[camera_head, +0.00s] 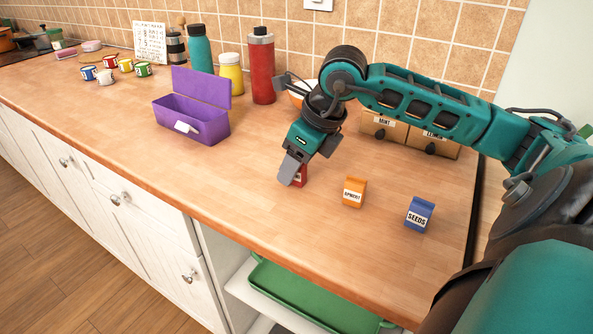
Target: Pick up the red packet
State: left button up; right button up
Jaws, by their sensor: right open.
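The red packet (301,176) stands on the wooden counter, mostly hidden behind my right gripper. My right gripper (293,173) points down at the packet from above and its grey fingers overlap it in the picture. It is open, and I cannot tell whether the fingers touch the packet. An orange packet (353,191) and a blue packet labelled SEEDS (419,214) stand to the right of it. My left gripper is not in view.
An open purple box (190,118) stands to the left. A red bottle (262,66), yellow jar (231,73) and teal bottle (200,50) are behind. Cardboard boxes (384,127) stand behind my right arm. A green tray (300,295) sits below the counter's front edge. Counter left of the packet is clear.

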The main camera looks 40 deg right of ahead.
jog(key=shift+c, duration=0.4)
grip_shut()
